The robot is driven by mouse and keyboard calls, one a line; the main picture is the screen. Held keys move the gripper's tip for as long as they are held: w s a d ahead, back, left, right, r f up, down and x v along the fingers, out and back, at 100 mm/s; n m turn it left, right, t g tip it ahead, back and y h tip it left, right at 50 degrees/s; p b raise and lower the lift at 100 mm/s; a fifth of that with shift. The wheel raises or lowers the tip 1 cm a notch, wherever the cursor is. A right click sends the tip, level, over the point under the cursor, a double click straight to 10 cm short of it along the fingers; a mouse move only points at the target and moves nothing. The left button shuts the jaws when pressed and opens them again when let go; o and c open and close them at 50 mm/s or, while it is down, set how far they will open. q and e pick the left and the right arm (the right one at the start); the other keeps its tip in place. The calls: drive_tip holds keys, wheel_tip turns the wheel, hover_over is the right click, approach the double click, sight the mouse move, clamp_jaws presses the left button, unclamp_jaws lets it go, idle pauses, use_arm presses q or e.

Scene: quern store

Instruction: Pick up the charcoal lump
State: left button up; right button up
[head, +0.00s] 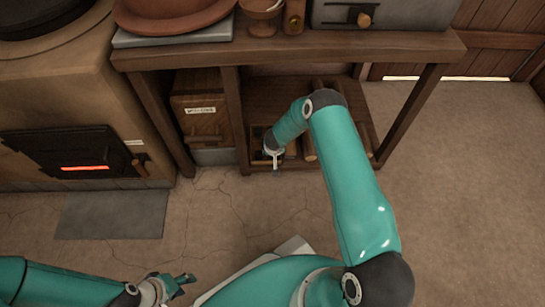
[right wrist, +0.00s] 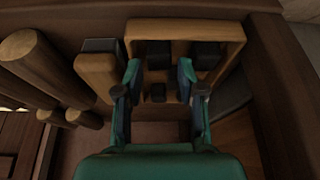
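Dark charcoal lumps show in the right wrist view inside a pale wooden tray (right wrist: 185,28). One lump (right wrist: 158,54) lies in line with the gap between my fingertips, another (right wrist: 206,55) lies to its right, and a smaller dark piece (right wrist: 158,92) shows nearer. My right gripper (right wrist: 160,72) is open, its two fingers apart with visible space beside the lump. In the head view this gripper (head: 275,160) is at the low shelf under the table, partly hidden by its arm. My left gripper (head: 186,281) hangs empty over the floor at the lower left; its finger gap is unclear.
A stove (head: 75,150) with a glowing slot stands left. Floor at right is clear.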

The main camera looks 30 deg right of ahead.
drive_tip(key=b+x, duration=0.1)
drive_tip(key=x, duration=0.2)
drive_tip(key=shift+f, duration=0.15)
use_arm(q)
wheel_tip(320, 180, down, 2)
use_arm(e)
drive_tip(key=shift+c, duration=0.3)
drive_tip(key=c, duration=0.4)
